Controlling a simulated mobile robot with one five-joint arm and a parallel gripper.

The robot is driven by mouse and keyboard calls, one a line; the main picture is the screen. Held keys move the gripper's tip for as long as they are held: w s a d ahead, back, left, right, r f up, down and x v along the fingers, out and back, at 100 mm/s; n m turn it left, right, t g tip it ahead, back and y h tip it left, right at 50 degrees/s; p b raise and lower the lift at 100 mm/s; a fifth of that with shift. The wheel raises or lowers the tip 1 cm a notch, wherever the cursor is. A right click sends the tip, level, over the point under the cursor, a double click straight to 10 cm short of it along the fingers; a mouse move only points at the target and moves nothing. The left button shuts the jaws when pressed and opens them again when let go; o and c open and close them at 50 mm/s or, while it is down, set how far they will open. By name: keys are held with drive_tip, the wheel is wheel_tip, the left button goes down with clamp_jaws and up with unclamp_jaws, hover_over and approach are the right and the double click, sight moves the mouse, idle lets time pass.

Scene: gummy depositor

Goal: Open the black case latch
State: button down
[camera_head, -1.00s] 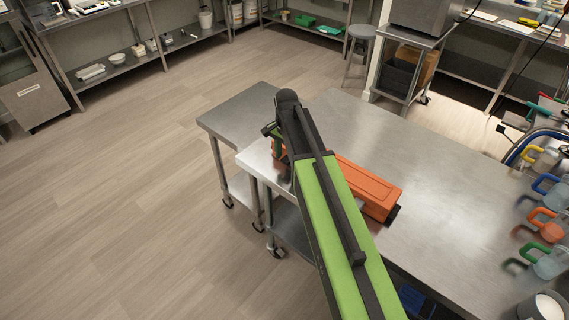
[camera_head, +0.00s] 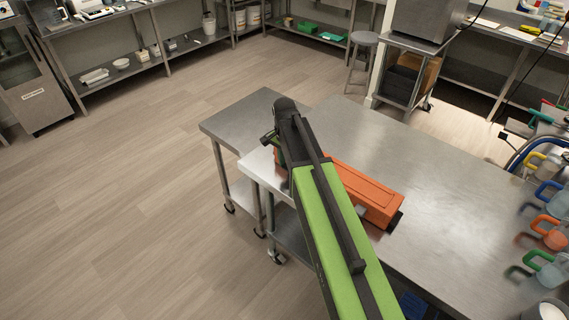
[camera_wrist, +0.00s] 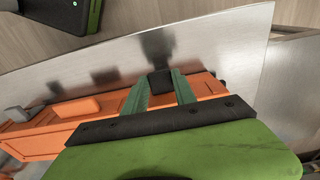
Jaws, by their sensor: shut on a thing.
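The orange case (camera_head: 366,190) lies on the steel table, partly hidden behind my green arm in the head view. In the wrist view the case (camera_wrist: 42,136) runs from the left to the middle, with an orange block like a handle (camera_wrist: 77,108) and a grey latch (camera_wrist: 15,113) on its side. The black latch (camera_wrist: 160,81) is between the green fingers of my gripper (camera_wrist: 160,90), which is shut on it. In the head view the latch and fingertips are hidden by my arm.
The steel table (camera_head: 445,200) is bare right of the case. Several jugs with coloured handles (camera_head: 548,232) stand at its right edge. The table's left edge is close to the case, with open floor beyond. A stool (camera_head: 364,40) stands farther back.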

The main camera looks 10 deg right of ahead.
sight(279, 185)
drive_tip(key=h+b, duration=0.1)
drive_tip(key=s+a+f+t+h+b, duration=0.1)
drive_tip(key=shift+s+a+f+t+h, duration=0.1)
drive_tip(key=shift+s+f+t+h, duration=0.1)
drive_tip(key=shift+f+t+h, duration=0.1)
drive_tip(key=t+h+b, duration=0.1)
drive_tip(key=b, duration=0.1)
drive_tip(key=a+f+h+b, duration=0.1)
drive_tip(key=b, duration=0.1)
drive_tip(key=shift+s+f+t, duration=0.2)
drive_tip(key=shift+s+t, duration=0.1)
drive_tip(key=shift+t, duration=0.1)
drive_tip(key=h+b, duration=0.1)
drive_tip(key=b, duration=0.1)
drive_tip(key=f+t+h+b, duration=0.1)
drive_tip(key=b, duration=0.2)
drive_tip(key=a+f+t+h+b, duration=0.1)
drive_tip(key=b, duration=0.1)
drive_tip(key=shift+s+b, duration=0.3)
drive_tip(key=shift+b, duration=0.05)
drive_tip(key=t+h+b, duration=0.1)
drive_tip(key=b, duration=0.2)
drive_tip(key=shift+a+f+h, duration=0.1)
drive_tip(key=shift+f+h, duration=0.05)
drive_tip(key=shift+h, duration=0.15)
drive_tip(key=c, duration=1)
unclamp_jaws()
